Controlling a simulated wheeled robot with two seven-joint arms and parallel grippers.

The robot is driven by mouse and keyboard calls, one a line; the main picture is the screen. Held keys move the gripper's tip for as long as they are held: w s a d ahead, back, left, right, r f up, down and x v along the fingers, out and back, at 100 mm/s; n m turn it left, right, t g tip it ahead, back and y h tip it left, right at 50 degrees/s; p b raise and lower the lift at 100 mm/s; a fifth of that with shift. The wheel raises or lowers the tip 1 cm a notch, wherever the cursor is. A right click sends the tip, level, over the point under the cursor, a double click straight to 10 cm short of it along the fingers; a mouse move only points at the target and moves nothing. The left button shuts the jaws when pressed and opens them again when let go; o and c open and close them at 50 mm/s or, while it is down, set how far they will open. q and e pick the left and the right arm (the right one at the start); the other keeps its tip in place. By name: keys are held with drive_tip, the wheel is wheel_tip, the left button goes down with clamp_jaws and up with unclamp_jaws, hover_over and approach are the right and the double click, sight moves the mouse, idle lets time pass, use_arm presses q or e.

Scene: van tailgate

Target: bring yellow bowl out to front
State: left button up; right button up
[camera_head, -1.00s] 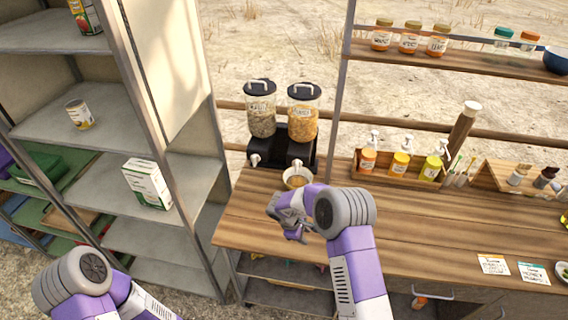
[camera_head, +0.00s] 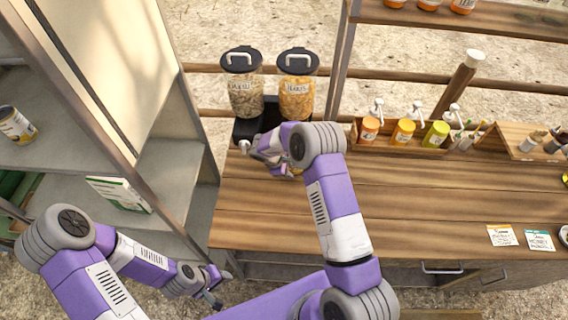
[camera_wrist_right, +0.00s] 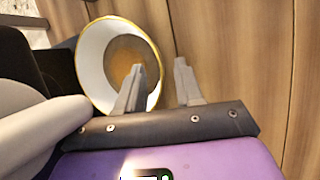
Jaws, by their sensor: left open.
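The bowl (camera_wrist_right: 93,72) is white inside with a yellow rim and has an orange-brown patch at its bottom. It shows in the right wrist view, next to the dark dispenser stand. In the head view my right gripper (camera_head: 262,153) and wrist hide nearly all of it, in front of the dispensers. In the wrist view the right fingers (camera_wrist_right: 160,75) are apart, one over the bowl's inside and one outside its rim, with bare wood seen between rim and outer finger. My left gripper (camera_head: 212,290) is open and empty, low by the shelf and counter's left end.
Two dispensers with black lids (camera_head: 243,85) (camera_head: 297,88) stand behind the right gripper. Pump bottles (camera_head: 403,132) stand in a wooden rack to the right. The counter middle (camera_head: 420,205) is clear. A grey shelf unit (camera_head: 165,195) with a can (camera_head: 16,126) is at left.

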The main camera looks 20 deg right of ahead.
drive_tip(key=shift+x, duration=1.4)
drive_tip(key=shift+w, duration=0.1)
clamp_jaws()
